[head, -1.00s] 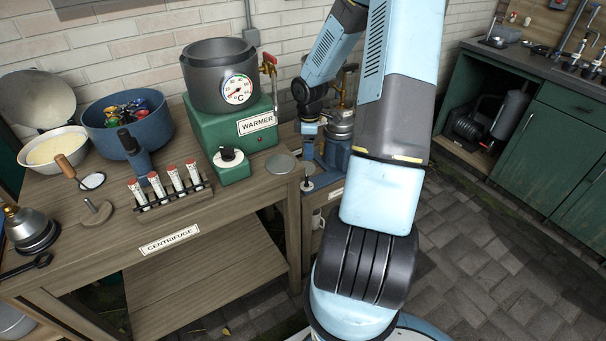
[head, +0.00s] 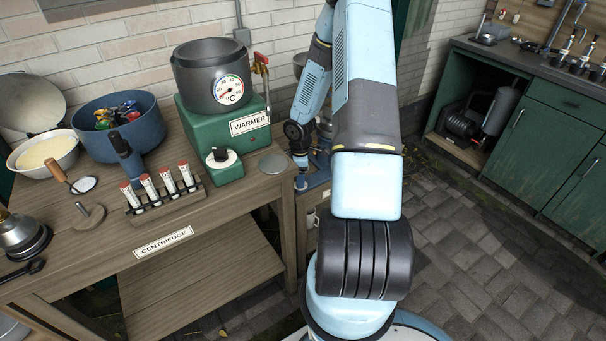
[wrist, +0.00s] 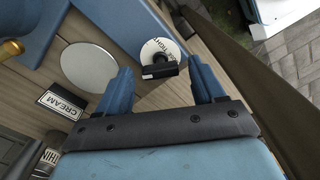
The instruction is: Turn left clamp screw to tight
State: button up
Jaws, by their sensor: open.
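In the wrist view, a black knob (wrist: 159,70) sits on a round white dial (wrist: 162,55) on a wooden surface. Lettering on the dial appears to read TIGHT. I take this as the clamp screw; its exact setting is too small to tell. My gripper (wrist: 161,66) is open, with its two blue fingers on either side of the knob in the picture. Whether they touch it or are still above it I cannot tell. In the head view, my gripper (head: 300,168) is low beside the right end of the centrifuge bench, partly blurred among other parts, and the dial is hard to make out.
A pale round disc (wrist: 90,65) and a CREAM label (wrist: 62,102) are left of the gripper. A blue body (wrist: 35,30) with a brass part stands close by. The green warmer (head: 225,125) with its pot is on the bench (head: 165,225) left of my arm.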

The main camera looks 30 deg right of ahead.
jog(key=c, duration=1)
jog(key=shift+d, duration=0.3)
jog(key=shift+c, duration=0.2)
jog(key=shift+w+a, duration=0.1)
jog(key=shift+a, duration=0.1)
